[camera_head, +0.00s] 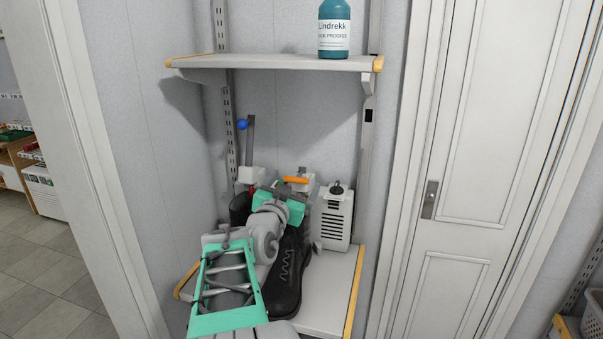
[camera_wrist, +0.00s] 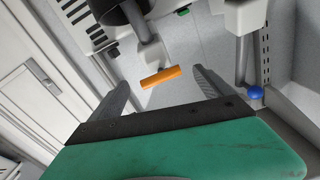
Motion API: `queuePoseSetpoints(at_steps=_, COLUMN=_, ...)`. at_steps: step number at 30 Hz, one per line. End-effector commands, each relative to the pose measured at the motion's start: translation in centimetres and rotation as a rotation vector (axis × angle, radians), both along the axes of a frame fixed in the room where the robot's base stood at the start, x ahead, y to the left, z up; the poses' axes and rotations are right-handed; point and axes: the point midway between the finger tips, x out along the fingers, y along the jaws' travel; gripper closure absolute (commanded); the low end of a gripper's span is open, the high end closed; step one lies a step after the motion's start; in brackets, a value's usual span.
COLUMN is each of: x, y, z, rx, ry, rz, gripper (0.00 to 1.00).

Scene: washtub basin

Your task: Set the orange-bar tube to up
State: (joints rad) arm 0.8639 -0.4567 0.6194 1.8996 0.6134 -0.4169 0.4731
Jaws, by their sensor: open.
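The orange bar (camera_head: 296,180) is on the tube (camera_wrist: 151,54), a short pale tube seen in the wrist view. In the head view it sits low, behind my gripper (camera_head: 283,191), and the tube is mostly hidden. In the wrist view the orange bar (camera_wrist: 160,77) lies crosswise ahead of my gripper (camera_wrist: 160,80), between the lines of its two fingers. My gripper is open, with nothing held. I cannot tell whether a finger touches the bar. A second tube (camera_head: 250,140), with a blue ball (camera_head: 242,124), stands upright to the left.
A white louvred unit (camera_head: 334,222) with a dark knob stands right of the bar. Black shoes (camera_head: 290,272) sit on the lower shelf (camera_head: 334,300) under my arm. An upper shelf (camera_head: 280,63) with a teal bottle (camera_head: 334,30) hangs above. A wall closes the back.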

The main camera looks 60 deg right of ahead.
Motion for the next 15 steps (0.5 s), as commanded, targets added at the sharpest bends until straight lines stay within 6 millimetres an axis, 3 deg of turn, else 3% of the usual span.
queuePoseSetpoints(at_steps=15, x=1.2, y=-7.3, z=0.0, rx=0.004, ry=0.004, rz=0.002, gripper=0.08)
